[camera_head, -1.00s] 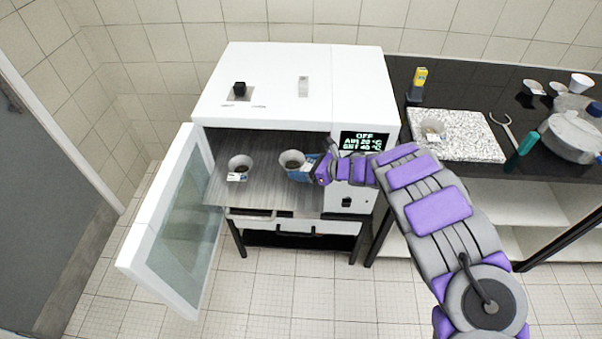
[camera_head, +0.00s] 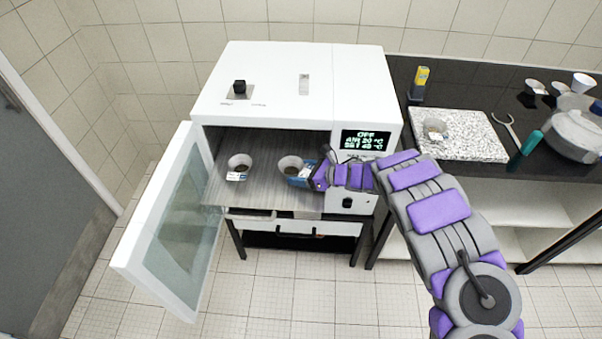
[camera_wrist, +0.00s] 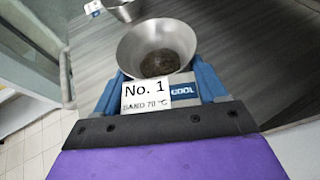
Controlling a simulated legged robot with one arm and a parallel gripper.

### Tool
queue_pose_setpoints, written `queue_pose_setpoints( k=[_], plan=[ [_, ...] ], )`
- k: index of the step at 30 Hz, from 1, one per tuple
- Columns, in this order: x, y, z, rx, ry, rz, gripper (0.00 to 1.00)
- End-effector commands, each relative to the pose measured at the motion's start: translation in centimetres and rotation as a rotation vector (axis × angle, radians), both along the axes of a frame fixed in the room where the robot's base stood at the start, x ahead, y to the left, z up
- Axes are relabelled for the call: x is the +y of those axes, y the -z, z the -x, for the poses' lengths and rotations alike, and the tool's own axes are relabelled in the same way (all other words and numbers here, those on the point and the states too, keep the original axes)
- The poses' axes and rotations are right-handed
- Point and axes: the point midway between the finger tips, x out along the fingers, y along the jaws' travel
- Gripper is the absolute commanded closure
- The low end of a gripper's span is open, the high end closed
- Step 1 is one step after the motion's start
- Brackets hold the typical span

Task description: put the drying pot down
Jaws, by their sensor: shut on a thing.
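The drying pot (camera_head: 289,164) is a small metal bowl with dark material inside and a white label. In the wrist view the pot (camera_wrist: 156,47) carries a label reading "No. 1 SAND 70 °C". My gripper (camera_head: 302,177) is shut on it; the blue fingers of my gripper (camera_wrist: 160,87) show on both sides of the pot in the wrist view. The pot is upright over the metal oven floor (camera_head: 262,190), in the right half of the chamber. I cannot tell whether its base touches that floor.
A second labelled pot (camera_head: 239,167) stands left on the oven floor. The glass oven door (camera_head: 172,225) is open to the left.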

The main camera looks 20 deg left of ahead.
Motion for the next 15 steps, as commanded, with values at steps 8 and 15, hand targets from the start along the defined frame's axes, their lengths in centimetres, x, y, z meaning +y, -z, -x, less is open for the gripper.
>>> queue_pose_setpoints(
  k=[8, 15],
  plan=[
    [-0.08, 0.52, -0.02, 0.0, 0.001, 0.0, 0.91],
    [-0.08, 0.83, -0.01, 0.001, 0.0, 0.0, 0.91]
  ],
)
